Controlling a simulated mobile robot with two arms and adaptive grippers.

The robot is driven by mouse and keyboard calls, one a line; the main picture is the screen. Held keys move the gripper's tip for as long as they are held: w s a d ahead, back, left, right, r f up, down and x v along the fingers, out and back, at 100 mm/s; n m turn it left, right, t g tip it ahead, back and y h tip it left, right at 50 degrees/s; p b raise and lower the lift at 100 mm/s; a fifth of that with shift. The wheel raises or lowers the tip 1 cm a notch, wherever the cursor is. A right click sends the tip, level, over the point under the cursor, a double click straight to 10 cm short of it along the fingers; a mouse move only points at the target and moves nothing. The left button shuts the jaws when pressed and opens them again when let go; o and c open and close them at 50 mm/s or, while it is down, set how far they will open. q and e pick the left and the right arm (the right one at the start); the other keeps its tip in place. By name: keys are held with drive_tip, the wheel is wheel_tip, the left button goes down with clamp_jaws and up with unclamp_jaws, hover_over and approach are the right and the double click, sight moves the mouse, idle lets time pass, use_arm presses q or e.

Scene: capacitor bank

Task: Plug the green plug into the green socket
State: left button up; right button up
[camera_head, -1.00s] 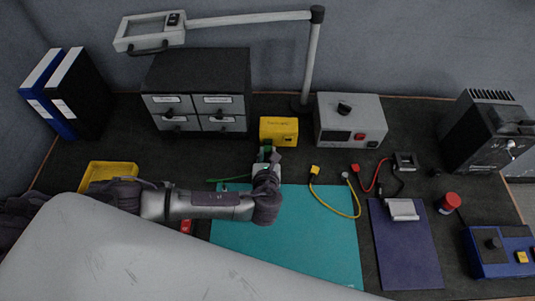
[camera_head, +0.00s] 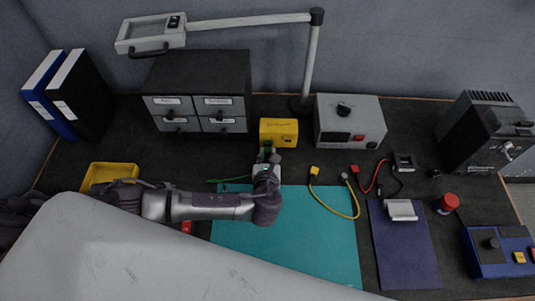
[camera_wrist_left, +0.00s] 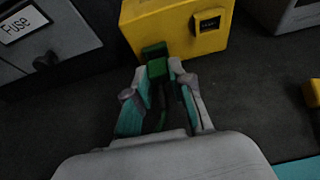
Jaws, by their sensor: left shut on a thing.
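My left gripper (camera_head: 268,158) is shut on the green plug (camera_wrist_left: 160,71), in front of the yellow box (camera_head: 279,132). In the left wrist view the plug sits between the two fingertips (camera_wrist_left: 161,84), with its top toward the yellow box (camera_wrist_left: 165,22). A darker green piece (camera_wrist_left: 153,49), which looks like the green socket, is at the box's lower front edge, right by the plug. They look close or touching; I cannot tell whether the plug is inside. The green cable (camera_head: 228,180) lies left of the gripper. My right gripper is not in view.
A grey drawer cabinet (camera_head: 200,92) stands back left, and a grey device (camera_head: 350,121) back right. A lamp post (camera_head: 312,60) rises behind. A yellow-plugged cable (camera_head: 355,205) lies on the teal mat (camera_head: 300,245). A yellow tray (camera_head: 108,173) is at the left.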

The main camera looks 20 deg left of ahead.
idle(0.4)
use_arm(q)
drive_tip(key=shift+p, duration=0.35)
drive_tip(key=shift+p, duration=0.3)
idle(0.4)
drive_tip(key=shift+w+a, duration=0.15)
drive_tip(key=shift+w, duration=0.35)
idle(0.5)
drive_tip(key=o, duration=0.9)
drive_tip(key=v, duration=1.2)
